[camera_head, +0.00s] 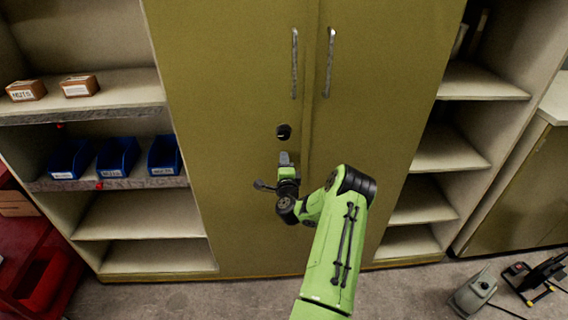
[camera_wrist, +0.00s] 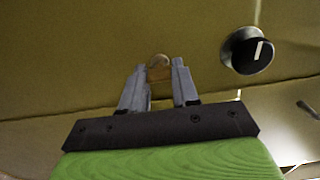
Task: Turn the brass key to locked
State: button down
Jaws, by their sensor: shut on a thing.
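The brass key (camera_wrist: 158,68) shows in the wrist view as a small tan-brown piece between my fingertips, against the olive cabinet door (camera_wrist: 60,70). My gripper (camera_wrist: 158,82) is shut on it, one grey finger on each side. In the head view my gripper (camera_head: 286,160) is at the cabinet front, just below a round black knob (camera_head: 284,131); the key is hidden there. The knob also shows in the wrist view (camera_wrist: 246,52), with a white mark on its face. I cannot tell the key's turn angle.
Two long vertical handles (camera_head: 295,62) (camera_head: 328,62) stand above on the doors. Open shelves with blue bins (camera_head: 117,157) and small boxes (camera_head: 80,86) are at left. More shelves (camera_head: 450,150) are at right. Grey equipment (camera_head: 474,292) sits on the floor at lower right.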

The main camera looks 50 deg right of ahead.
jog(key=c, duration=0.8)
grip_release()
jog(key=shift+s, duration=0.1)
jog(key=shift+c, duration=0.2)
jog(key=b+v, duration=1.5)
jog(key=b, duration=0.1)
jog(key=shift+s+a, duration=0.25)
jog(key=shift+s, duration=0.05)
